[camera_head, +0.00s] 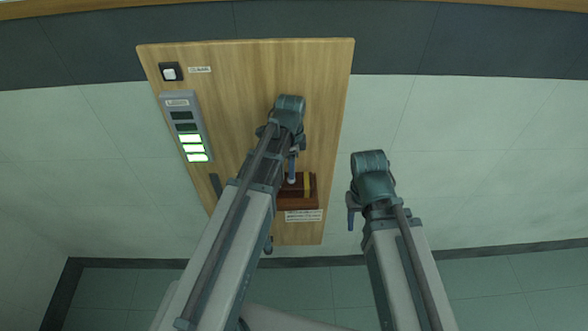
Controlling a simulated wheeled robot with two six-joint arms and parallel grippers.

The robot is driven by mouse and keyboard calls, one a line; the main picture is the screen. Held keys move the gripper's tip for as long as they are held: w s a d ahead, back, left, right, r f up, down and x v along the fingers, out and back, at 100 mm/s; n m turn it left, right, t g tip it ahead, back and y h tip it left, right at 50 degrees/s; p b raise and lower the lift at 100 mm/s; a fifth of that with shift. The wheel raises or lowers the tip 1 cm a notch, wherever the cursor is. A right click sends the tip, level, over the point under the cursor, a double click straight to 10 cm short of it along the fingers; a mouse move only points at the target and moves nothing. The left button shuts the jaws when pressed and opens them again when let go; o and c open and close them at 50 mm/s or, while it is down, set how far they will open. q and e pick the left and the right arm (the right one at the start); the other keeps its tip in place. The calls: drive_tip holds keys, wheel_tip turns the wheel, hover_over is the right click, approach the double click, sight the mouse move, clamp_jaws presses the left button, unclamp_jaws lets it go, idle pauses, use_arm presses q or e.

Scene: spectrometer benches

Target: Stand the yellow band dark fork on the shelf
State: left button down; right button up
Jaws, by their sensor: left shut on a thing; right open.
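A dark brown block with a yellow band (307,184), which I take for the yellow band dark fork, is at the lower middle of the wooden board. My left gripper (292,175) is shut on it at its left part; the arm hides some of it. A reddish-brown ledge (300,204), seemingly the shelf, shows just below the block, with a white label under it. I cannot tell whether the block touches the ledge or is just above it. My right gripper (352,213) is open and empty, right of the board.
The wooden board (325,85) carries a switch (171,72) at top left and a grey panel with lit green bars (190,139) below it. A dark narrow piece (215,184) is at the lower left.

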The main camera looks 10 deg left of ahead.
use_arm(q)
drive_tip(key=shift+a, duration=0.15)
drive_tip(key=shift+f, duration=0.2)
drive_tip(key=shift+c, duration=1.4)
unclamp_jaws()
drive_tip(key=shift+r, duration=0.1)
drive_tip(key=shift+r, duration=0.15)
wheel_tip(320, 180, up, 12)
drive_tip(key=p, duration=1.2)
drive_tip(key=s+d+n+y, duration=0.1)
drive_tip(key=s+d+n, duration=0.9)
drive_tip(key=s, duration=0.4)
drive_tip(key=shift+s+d+n, duration=0.25)
drive_tip(key=shift+d+n, duration=0.05)
drive_tip(key=shift+n, duration=0.4)
